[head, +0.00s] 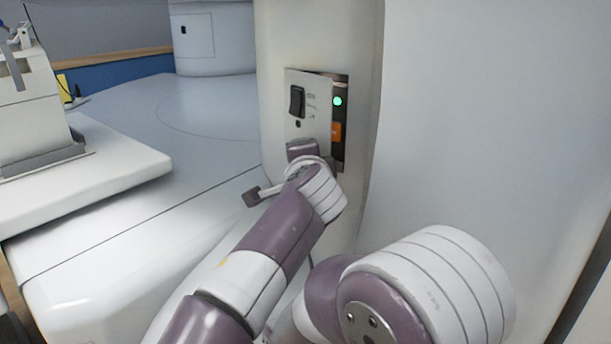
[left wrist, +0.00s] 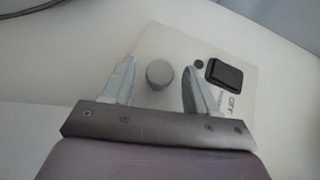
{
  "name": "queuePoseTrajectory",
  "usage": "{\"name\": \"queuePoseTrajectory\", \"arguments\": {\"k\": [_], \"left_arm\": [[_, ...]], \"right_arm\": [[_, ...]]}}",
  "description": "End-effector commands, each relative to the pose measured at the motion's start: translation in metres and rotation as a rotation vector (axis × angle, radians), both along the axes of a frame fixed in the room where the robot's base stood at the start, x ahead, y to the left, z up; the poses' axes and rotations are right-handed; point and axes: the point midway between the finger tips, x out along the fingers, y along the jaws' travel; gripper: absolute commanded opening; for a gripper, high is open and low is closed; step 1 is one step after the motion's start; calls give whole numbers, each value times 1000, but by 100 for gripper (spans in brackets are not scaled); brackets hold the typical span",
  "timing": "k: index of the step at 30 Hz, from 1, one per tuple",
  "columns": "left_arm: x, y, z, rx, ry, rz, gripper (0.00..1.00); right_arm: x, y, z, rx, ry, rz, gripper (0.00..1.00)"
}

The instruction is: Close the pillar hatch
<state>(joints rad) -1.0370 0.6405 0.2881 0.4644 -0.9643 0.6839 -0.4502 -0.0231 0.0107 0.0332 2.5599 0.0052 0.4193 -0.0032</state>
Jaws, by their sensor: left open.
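The pillar hatch (head: 309,88) is a light grey panel with a black switch (head: 297,101), and it stands ajar. To its right a dark recess (head: 340,87) shows a green light (head: 337,100) and an orange part (head: 336,132). My left gripper (head: 302,150) is at the hatch's lower part; its fingertips are hidden in the head view. In the left wrist view the left gripper (left wrist: 157,88) is open, its fingers on either side of a round grey knob (left wrist: 159,74). The hatch panel (left wrist: 238,100) and its black switch (left wrist: 224,74) also show there. Contact is unclear. The right gripper is not in view.
The white pillar (head: 276,40) surrounds the hatch, and a large white surface (head: 480,120) fills the right. A white bench-like table (head: 120,165) with equipment stands at the left.

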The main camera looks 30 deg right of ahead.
Motion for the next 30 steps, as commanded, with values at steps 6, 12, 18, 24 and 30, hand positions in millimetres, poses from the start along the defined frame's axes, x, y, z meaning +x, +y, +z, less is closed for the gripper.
{"name": "queuePoseTrajectory", "arguments": {"k": [6, 12, 18, 24, 30], "left_arm": [[-48, 24, 8, -1, -2, -3, 58], [-82, 42, 19, 1, 0, -2, 58], [-93, 48, 22, 1, 0, 0, 58], [-93, 48, 22, 1, 0, 0, 58], [-63, 75, -12, 18, 98, 59, 58]], "right_arm": [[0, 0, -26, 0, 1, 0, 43], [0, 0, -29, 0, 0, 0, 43], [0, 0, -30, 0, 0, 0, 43], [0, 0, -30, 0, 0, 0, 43], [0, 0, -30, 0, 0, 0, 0]]}}
